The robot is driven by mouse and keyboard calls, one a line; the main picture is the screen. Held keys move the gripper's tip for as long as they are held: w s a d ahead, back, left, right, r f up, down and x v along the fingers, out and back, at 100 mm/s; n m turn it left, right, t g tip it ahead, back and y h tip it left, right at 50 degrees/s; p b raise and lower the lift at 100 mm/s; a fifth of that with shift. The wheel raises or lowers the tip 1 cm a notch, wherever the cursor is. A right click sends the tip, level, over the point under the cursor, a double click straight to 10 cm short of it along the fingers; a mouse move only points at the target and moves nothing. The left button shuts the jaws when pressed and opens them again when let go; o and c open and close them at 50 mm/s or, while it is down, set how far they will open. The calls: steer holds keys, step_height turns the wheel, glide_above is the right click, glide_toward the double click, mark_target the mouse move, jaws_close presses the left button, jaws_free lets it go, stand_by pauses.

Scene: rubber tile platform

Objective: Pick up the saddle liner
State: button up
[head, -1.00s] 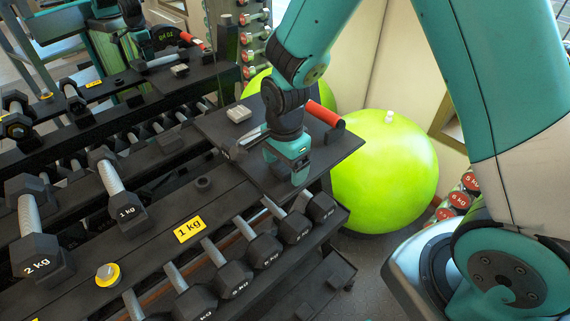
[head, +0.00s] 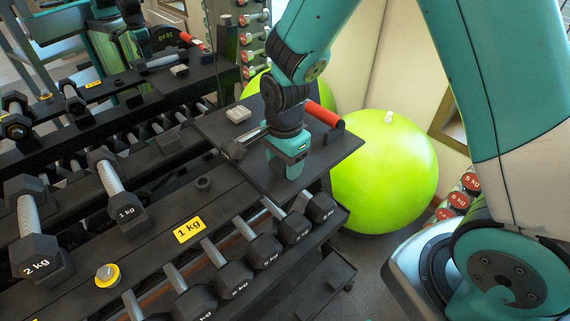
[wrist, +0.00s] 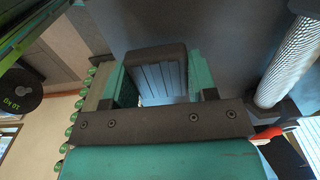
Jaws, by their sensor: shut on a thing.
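The saddle liner (wrist: 160,76), a dark block with a ribbed face, is between the two teal fingers of my gripper (wrist: 160,88) in the wrist view. My gripper is shut on it. In the head view my gripper (head: 289,165) points down over the right end of the black rack shelf (head: 335,158). The liner is hidden there behind the gripper. I cannot tell whether it is clear of the shelf.
A red-handled tool (head: 324,115) and a dumbbell (head: 240,147) lie close to my gripper. A pale grey block (head: 238,114) sits at the shelf's back left. Several dumbbells fill the lower tier. A green ball (head: 385,175) stands right of the rack.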

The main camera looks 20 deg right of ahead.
step_height(320, 180, up, 19)
steer(key=shift+f, duration=0.1)
